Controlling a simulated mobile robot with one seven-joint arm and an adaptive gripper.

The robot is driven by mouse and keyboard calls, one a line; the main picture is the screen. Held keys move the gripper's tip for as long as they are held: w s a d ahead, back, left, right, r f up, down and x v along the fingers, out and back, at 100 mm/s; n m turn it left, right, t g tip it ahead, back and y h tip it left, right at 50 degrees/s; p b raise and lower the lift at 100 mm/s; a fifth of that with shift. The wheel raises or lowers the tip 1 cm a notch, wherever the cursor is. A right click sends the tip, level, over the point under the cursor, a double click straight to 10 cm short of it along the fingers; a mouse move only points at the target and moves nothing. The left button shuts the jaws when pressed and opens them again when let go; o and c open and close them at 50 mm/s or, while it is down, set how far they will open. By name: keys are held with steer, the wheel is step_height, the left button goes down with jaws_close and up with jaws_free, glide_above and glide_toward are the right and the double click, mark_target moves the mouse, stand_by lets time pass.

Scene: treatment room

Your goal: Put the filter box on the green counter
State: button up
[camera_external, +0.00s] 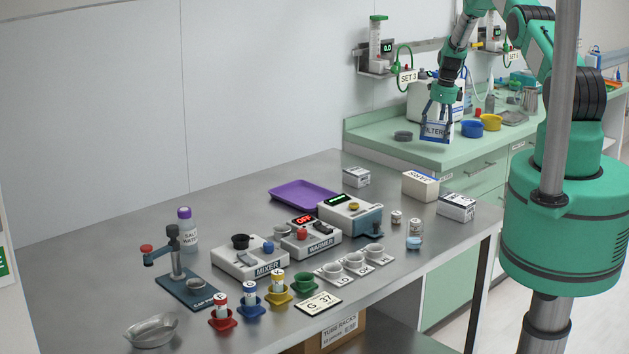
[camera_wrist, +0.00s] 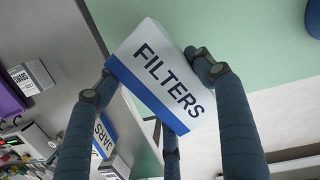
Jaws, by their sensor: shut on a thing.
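The filter box (camera_wrist: 165,75) is white with a blue edge and reads FILTERS in the wrist view. My gripper (camera_wrist: 160,85) is shut on it, with dark fingers along its sides. In the external view my gripper (camera_external: 440,112) holds the filter box (camera_external: 435,132) at the front left part of the green counter (camera_external: 370,135). The wrist view shows the green counter (camera_wrist: 240,30) behind and beside the box. I cannot tell whether the box touches the counter or hangs just above it.
On the counter, a dark grey dish (camera_external: 403,136) lies left of the box; a blue bowl (camera_external: 471,129) and a yellow bowl (camera_external: 491,122) stand right. The steel table (camera_external: 240,215) in front holds a jars box (camera_external: 420,186), a purple tray (camera_external: 302,195) and several devices.

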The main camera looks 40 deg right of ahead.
mark_target(436, 139)
steer(key=shift+f+p, duration=0.35)
steer(key=shift+f, duration=1.4)
steer(key=o, duration=1.2)
steer(key=shift+f, duration=0.1)
steer(key=shift+s+d+r+b, duration=0.1)
steer(key=shift+s+r+b, duration=0.2)
steer(key=shift+r, duration=1.7)
steer(key=shift+s+d+r+b, duration=0.15)
steer(key=shift+s+r+b, duration=0.1)
steer(key=shift+r, duration=1.8)
steer(key=shift+s+d+r+b, duration=0.1)
steer(key=shift+s+r+b, duration=0.2)
steer(key=shift+r, duration=1.7)
steer(key=shift+r, duration=0.1)
